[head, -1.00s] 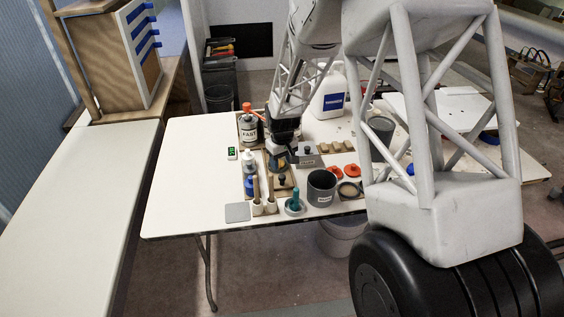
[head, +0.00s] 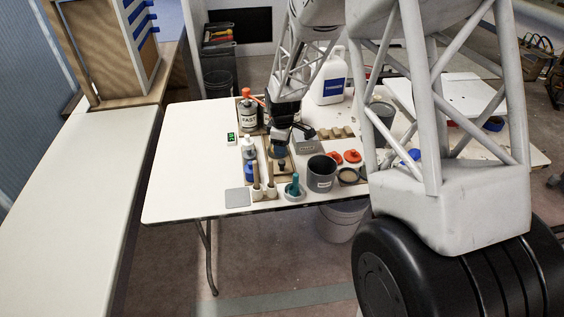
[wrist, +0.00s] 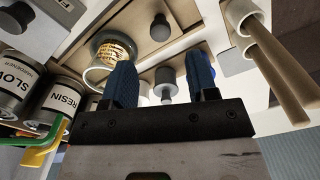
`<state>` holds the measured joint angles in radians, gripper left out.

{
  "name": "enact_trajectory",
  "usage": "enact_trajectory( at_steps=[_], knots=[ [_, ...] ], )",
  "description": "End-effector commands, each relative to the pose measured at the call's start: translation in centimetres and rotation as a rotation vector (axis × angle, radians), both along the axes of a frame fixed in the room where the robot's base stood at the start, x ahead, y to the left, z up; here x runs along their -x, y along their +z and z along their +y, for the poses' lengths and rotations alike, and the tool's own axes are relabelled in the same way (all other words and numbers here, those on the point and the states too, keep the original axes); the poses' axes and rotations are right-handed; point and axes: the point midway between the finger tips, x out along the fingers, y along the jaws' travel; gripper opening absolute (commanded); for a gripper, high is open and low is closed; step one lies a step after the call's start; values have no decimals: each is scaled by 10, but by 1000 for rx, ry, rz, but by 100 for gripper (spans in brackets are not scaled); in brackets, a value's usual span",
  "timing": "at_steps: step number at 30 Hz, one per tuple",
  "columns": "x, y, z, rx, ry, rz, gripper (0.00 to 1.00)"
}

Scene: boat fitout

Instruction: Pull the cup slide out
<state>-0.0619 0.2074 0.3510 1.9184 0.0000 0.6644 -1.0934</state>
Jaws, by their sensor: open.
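My gripper (head: 287,150) is over the wooden rack on the white table, with its jaws open and empty. In the wrist view its two blue fingers (wrist: 162,82) point at the rack. A grey knob (wrist: 166,86) shows between them; I cannot tell whether they touch it. A dark knob (wrist: 160,27) stands on a pale wooden board farther up, and in the head view a dark knob (head: 282,165) shows just below the gripper. A clear cup (wrist: 112,52) with gold-coloured contents sits beside the left finger. I cannot tell for certain which part is the cup slide.
Resin and slow hardener cans (wrist: 58,103) stand left in the wrist view. Wooden sticks (wrist: 280,70) stand in a white holder at right. A dark grey pot (head: 320,175) and orange lids (head: 345,156) are right of the rack. The table's left side (head: 185,160) is clear.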

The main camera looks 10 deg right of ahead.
Motion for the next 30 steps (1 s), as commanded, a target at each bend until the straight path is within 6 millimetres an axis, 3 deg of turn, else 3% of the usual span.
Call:
enact_trajectory(
  at_steps=[17, 30],
  knots=[
    [0, -4, 0, 0, 23, 1, 53],
    [1, -48, 0, 0, 23, 3, 53]
  ],
)
